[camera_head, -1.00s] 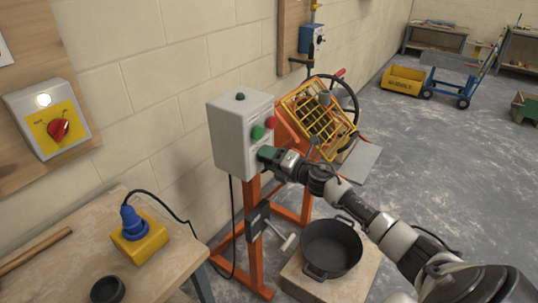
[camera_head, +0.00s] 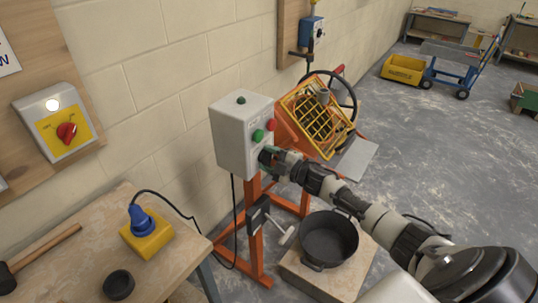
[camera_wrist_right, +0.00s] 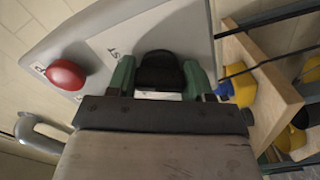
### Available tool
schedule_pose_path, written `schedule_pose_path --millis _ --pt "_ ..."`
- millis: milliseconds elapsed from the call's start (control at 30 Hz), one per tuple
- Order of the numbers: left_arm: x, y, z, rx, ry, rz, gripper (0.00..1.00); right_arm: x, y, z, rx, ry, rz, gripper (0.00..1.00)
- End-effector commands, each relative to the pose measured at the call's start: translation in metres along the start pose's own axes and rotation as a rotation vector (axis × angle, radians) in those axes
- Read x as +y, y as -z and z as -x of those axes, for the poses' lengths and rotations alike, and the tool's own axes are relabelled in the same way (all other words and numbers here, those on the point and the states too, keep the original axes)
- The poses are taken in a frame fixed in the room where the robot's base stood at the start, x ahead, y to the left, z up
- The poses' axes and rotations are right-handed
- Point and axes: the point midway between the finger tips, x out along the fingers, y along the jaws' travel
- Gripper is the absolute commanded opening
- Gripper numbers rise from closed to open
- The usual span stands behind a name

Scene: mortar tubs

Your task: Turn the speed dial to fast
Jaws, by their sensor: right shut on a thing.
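The speed dial is a black knob (camera_wrist_right: 158,68) on the front of the grey control box (camera_head: 231,138). In the wrist view it sits between the two green fingertips of my right gripper (camera_head: 267,157), which is shut on it. Part of a printed label (camera_wrist_right: 112,54), with letters ending in "ST", shows beside the knob. The knob's pointer mark is not visible, so I cannot tell its setting. In the head view the gripper hides the dial. My left gripper is not in view.
Green (camera_head: 258,135) and red (camera_head: 271,125) buttons sit just above the dial. The orange mixer with a yellow grid guard (camera_head: 312,115) stands behind. A black tub (camera_head: 329,240) stands below my right arm. A wall switch box (camera_head: 58,122) with a red knob is at left.

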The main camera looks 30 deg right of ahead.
Motion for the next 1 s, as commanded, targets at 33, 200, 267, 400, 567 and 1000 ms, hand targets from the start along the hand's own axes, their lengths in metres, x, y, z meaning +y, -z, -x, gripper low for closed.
schedule_pose_path --millis 33,200,267,400,567,1000 --pt "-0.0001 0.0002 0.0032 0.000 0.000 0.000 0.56 0.0011 0.0001 0.0002 -0.001 0.001 -0.025 0.27" --pt "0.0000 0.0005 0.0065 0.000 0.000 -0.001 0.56 0.0005 -0.0004 0.0004 -0.002 0.001 -0.097 0.27" --pt "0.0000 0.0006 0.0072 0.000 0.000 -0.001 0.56 0.0001 -0.0004 0.0003 -0.002 0.001 -0.113 0.27" --pt "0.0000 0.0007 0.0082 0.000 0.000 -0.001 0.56 -0.0006 -0.0005 0.0003 -0.002 0.001 -0.138 0.27" --pt "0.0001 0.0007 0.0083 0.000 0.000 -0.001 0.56 -0.0010 -0.0006 0.0004 -0.002 0.001 -0.149 0.27" --pt "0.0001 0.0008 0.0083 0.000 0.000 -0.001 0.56 -0.0011 -0.0005 0.0003 -0.001 0.001 -0.149 0.72"
